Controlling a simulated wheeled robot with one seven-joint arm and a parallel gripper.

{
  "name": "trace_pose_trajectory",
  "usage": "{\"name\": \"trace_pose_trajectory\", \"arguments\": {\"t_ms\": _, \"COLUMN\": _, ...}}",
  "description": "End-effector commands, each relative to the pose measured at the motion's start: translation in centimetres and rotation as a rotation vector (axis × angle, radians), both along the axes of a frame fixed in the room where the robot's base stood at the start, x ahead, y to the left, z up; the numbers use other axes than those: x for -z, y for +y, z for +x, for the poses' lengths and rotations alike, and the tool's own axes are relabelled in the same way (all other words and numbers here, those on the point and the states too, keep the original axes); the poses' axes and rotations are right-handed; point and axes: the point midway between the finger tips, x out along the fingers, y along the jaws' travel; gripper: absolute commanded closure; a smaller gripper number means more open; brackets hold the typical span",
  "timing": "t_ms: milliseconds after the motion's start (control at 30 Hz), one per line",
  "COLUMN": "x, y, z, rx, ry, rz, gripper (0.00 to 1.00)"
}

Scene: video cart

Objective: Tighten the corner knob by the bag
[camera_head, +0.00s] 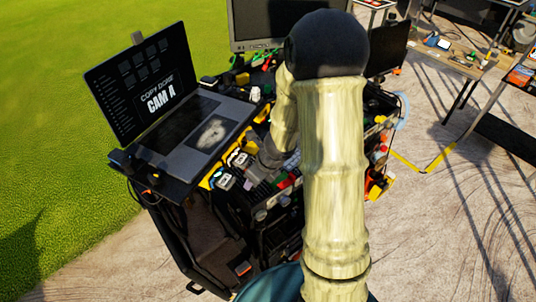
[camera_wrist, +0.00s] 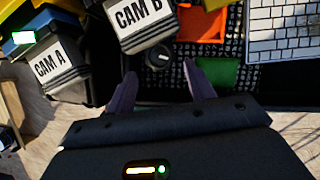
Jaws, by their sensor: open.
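A round black knob (camera_wrist: 158,56) with a pale mark on its top shows in the wrist view, beside the block labelled CAM B. I cannot tell whether it is the corner knob of the task. My gripper (camera_wrist: 160,75) is open and empty. Its two grey fingers point toward the knob, one on either side of its line, with the knob a little beyond the fingertips. I cannot make out contact. I cannot pick out a bag for certain.
Blocks labelled CAM B (camera_wrist: 140,14) and CAM A (camera_wrist: 50,66) crowd the left of the wrist view. An orange piece (camera_wrist: 203,24), a green piece (camera_wrist: 222,72) and a keyboard (camera_wrist: 285,22) lie right. The laptop (camera_head: 160,85) stands open on the crowded cart.

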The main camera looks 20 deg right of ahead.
Motion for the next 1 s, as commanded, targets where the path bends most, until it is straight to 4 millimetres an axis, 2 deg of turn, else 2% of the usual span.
{"name": "trace_pose_trajectory", "arguments": {"t_ms": 33, "x": -1.6, "y": -0.2, "z": -0.3, "rx": 0.001, "ry": -0.002, "rz": -0.001, "gripper": 0.46}}
{"name": "trace_pose_trajectory", "arguments": {"t_ms": 500, "x": -9.7, "y": -1.9, "z": -3.2, "rx": 0.001, "ry": -0.001, "rz": -0.002, "gripper": 0.46}}
{"name": "trace_pose_trajectory", "arguments": {"t_ms": 600, "x": -10.9, "y": -2.2, "z": -3.7, "rx": 0.0, "ry": -0.001, "rz": -0.002, "gripper": 0.46}}
{"name": "trace_pose_trajectory", "arguments": {"t_ms": 733, "x": -11.7, "y": -2.4, "z": -4.1, "rx": 0.0, "ry": 0.0, "rz": -0.001, "gripper": 0.46}}
{"name": "trace_pose_trajectory", "arguments": {"t_ms": 1000, "x": -11.7, "y": -2.5, "z": -4.2, "rx": 0.001, "ry": 0.001, "rz": -0.001, "gripper": 0.46}}
